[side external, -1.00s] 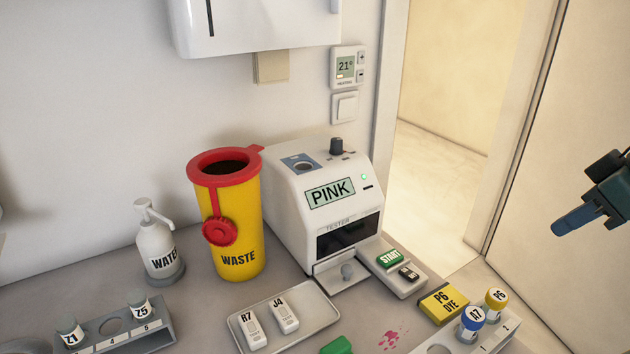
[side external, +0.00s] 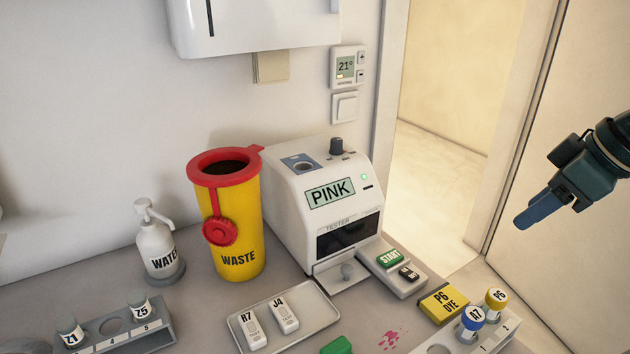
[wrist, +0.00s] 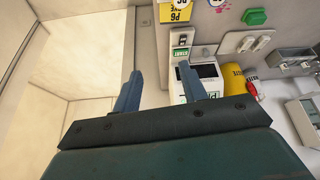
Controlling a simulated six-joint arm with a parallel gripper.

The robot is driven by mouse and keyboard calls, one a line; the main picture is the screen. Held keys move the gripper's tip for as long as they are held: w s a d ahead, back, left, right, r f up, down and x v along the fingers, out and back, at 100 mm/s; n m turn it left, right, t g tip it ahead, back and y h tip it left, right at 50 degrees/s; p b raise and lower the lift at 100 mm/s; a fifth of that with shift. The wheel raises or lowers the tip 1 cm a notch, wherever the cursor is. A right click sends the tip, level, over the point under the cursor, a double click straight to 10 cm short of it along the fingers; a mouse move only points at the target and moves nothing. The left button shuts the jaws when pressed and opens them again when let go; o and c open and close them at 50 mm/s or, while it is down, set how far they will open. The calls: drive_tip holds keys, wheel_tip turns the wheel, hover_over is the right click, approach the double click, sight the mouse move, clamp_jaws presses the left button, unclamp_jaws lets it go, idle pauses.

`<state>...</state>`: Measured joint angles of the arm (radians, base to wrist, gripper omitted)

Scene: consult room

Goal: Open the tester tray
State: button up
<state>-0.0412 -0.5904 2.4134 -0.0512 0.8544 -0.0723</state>
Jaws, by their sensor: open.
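The tester (side external: 293,213) is a white machine against the wall, with a "PINK" display and a lit green light. Its tray (side external: 342,278) is at the bottom front, below a dark window, with a small grey knob (side external: 347,271) on it. I cannot tell exactly how far the tray sticks out. My gripper (side external: 533,216) is in the air at the right, well apart from the tester. In the wrist view its two blue fingers (wrist: 158,92) are spread with nothing between them, and the tester (wrist: 196,82) shows beyond the right finger.
A green START button (side external: 390,258) sits on a pad right of the tray. A tray with R7 and J4 devices (side external: 318,303) lies in front. The yellow waste bin (side external: 236,225) stands left. A P6 dye box (side external: 443,304) and a vial rack (side external: 490,338) are at the right.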

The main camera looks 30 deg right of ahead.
drive_tip(key=w+a+f+n+g+y, duration=0.1)
drive_tip(key=w+a+n, duration=0.35)
drive_tip(key=w, duration=0.35)
drive_tip(key=n+g+y, duration=0.1)
drive_tip(key=n+y, duration=0.1)
drive_tip(key=n, duration=0.1)
hover_over(348, 268)
drive_tip(key=s+d, duration=0.4)
wheel_tip(348, 268, down, 4)
drive_tip(key=shift+s+f, duration=0.1)
drive_tip(key=shift+f, duration=0.05)
drive_tip(key=shift+d+x, duration=0.15)
drive_tip(key=shift+x, duration=3.25)
drive_tip(key=shift+d+x, duration=0.15)
drive_tip(key=shift+x, duration=3.3)
drive_tip(key=shift+s+f, duration=0.1)
drive_tip(key=shift+f, duration=0.05)
clamp_jaws()
